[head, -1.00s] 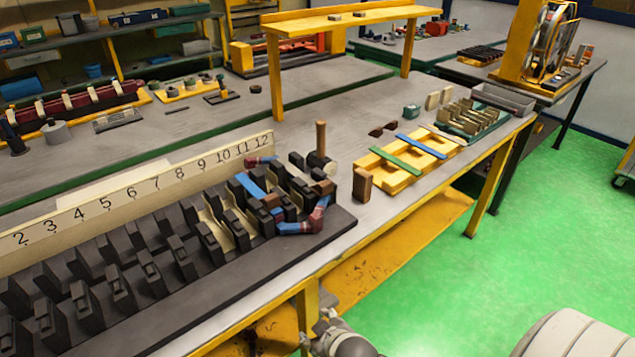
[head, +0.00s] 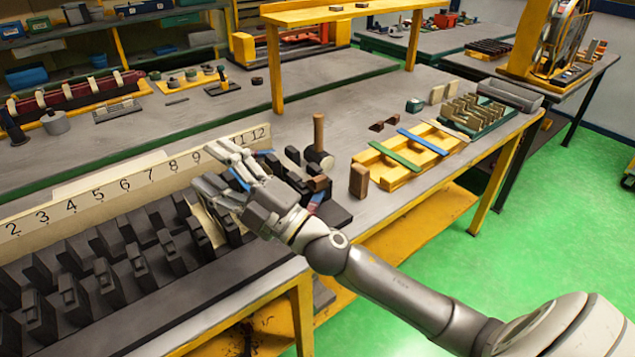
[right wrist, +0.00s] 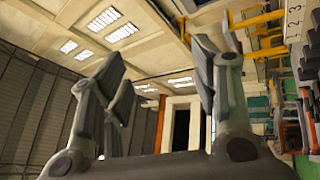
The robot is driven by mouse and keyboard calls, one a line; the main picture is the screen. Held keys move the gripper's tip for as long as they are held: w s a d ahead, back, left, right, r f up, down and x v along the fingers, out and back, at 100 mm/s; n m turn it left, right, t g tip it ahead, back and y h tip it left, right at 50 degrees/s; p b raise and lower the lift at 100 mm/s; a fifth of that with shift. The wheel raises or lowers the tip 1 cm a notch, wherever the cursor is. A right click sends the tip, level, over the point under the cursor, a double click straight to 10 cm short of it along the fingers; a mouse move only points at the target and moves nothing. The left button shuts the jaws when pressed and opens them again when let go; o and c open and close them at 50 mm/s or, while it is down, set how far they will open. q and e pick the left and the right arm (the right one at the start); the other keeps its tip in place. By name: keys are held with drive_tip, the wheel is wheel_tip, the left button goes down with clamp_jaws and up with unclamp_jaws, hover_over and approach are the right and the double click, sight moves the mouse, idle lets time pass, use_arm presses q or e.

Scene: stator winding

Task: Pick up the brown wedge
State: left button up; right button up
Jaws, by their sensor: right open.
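My right gripper (head: 213,169) is open and empty, over the right part of the dark slotted stator block, in front of the number strip. In the right wrist view its two fingers (right wrist: 165,85) stand wide apart with nothing between them. A small brown piece (head: 318,183) sits at the stator's right end, right of the gripper. A brown upright block (head: 359,181) stands on the table by the yellow tray. Two small dark brown pieces (head: 384,124) lie behind the tray. I cannot tell which of these is the wedge. My left gripper is not in view.
The stator block (head: 150,285) fills the table's front left, with a numbered strip (head: 110,195) behind it. A mallet (head: 319,145) stands at its right end. The yellow tray (head: 405,178) holds green and blue strips. Bare table lies behind the mallet.

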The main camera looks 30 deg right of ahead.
drive_tip(key=s+a+r+n+g+y, duration=0.1)
drive_tip(key=a+r+n+g+y, duration=0.1)
drive_tip(key=a+n+g+y, duration=0.6)
drive_tip(key=n+g+h, duration=0.7)
drive_tip(key=n+h, duration=0.2)
drive_tip(key=h, duration=1)
approach(322, 181)
drive_tip(key=shift+g, duration=0.3)
drive_tip(key=p+x, duration=0.1)
drive_tip(key=x, duration=0.3)
drive_tip(key=shift+w+d+f, duration=0.1)
drive_tip(key=shift+w+f, duration=0.05)
drive_tip(key=shift+w, duration=0.1)
drive_tip(key=p+x, duration=0.1)
drive_tip(key=x, duration=0.3)
drive_tip(key=shift+p, duration=0.35)
drive_tip(key=shift+w+f, duration=0.25)
drive_tip(key=shift+f, duration=0.3)
drive_tip(key=c, duration=0.9)
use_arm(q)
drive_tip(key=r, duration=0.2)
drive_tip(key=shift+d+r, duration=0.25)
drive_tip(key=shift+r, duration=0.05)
use_arm(e)
drive_tip(key=shift+r, duration=0.1)
